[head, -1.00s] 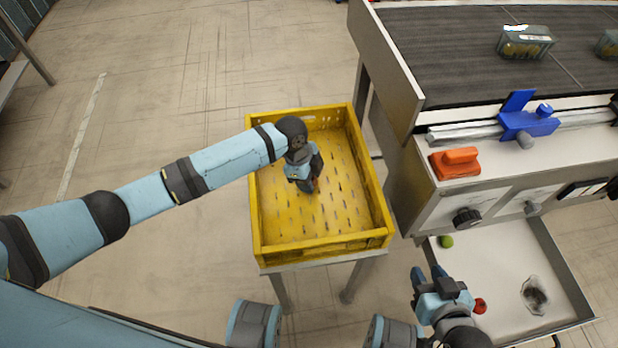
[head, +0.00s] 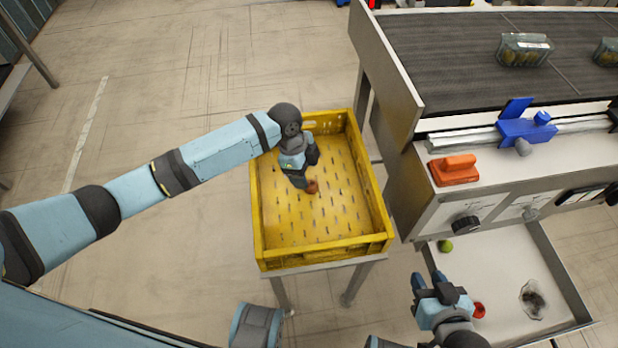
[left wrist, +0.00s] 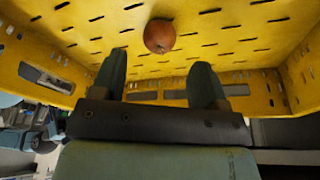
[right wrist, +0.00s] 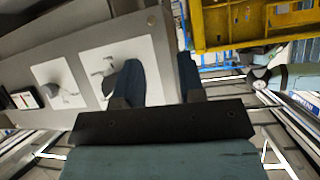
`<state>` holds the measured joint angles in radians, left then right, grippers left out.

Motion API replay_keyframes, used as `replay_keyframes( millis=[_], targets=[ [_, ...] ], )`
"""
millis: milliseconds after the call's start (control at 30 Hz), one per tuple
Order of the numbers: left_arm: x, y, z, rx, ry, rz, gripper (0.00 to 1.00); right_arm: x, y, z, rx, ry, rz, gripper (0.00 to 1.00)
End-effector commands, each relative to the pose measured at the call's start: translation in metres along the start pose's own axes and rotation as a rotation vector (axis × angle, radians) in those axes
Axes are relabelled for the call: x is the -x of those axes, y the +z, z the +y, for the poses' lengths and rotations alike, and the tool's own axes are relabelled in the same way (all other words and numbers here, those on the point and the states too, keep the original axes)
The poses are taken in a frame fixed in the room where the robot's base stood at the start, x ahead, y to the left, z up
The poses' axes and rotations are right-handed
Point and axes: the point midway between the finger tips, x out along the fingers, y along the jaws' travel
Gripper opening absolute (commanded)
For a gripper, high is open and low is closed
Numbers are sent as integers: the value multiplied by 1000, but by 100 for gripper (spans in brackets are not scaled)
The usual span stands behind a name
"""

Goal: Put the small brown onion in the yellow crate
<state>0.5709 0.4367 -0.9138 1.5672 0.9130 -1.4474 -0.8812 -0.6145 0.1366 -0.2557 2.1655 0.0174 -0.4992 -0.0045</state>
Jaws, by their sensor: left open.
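The small brown onion (head: 312,187) lies on the floor of the yellow crate (head: 322,254). In the left wrist view the onion (left wrist: 159,36) rests on the slotted floor, beyond the fingertips and clear of both fingers. My left gripper (head: 305,182) reaches down into the crate beside the onion. In the left wrist view its fingers (left wrist: 160,78) are wide apart with nothing between them. My right gripper (head: 428,281) is over the metal tray, right of the crate. In the right wrist view its fingers (right wrist: 164,75) are apart and empty.
The crate stands on a low stand. To its right is the conveyor (head: 440,60) with clear punnets (head: 524,50), a blue clamp (head: 520,127) and an orange-red block (head: 454,170). The metal tray (head: 505,270) holds a green item (head: 445,246), a red item (head: 478,310) and a clear container (head: 533,299).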

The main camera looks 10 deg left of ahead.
Motion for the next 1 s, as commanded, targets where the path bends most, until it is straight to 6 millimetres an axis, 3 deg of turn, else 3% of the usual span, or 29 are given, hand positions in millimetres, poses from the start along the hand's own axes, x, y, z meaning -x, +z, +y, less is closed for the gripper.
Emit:
replay_keyframes(
  millis=[100,333,1000],
  targets=[
    [29,0,0,0,-1,0,67,2,-2,1,4,4,-6,36],
    [61,0,0,0,0,0,67,2,3,2,7,8,-23,36],
    [67,0,0,0,1,0,67,2,2,2,5,10,-23,36]
  ],
)
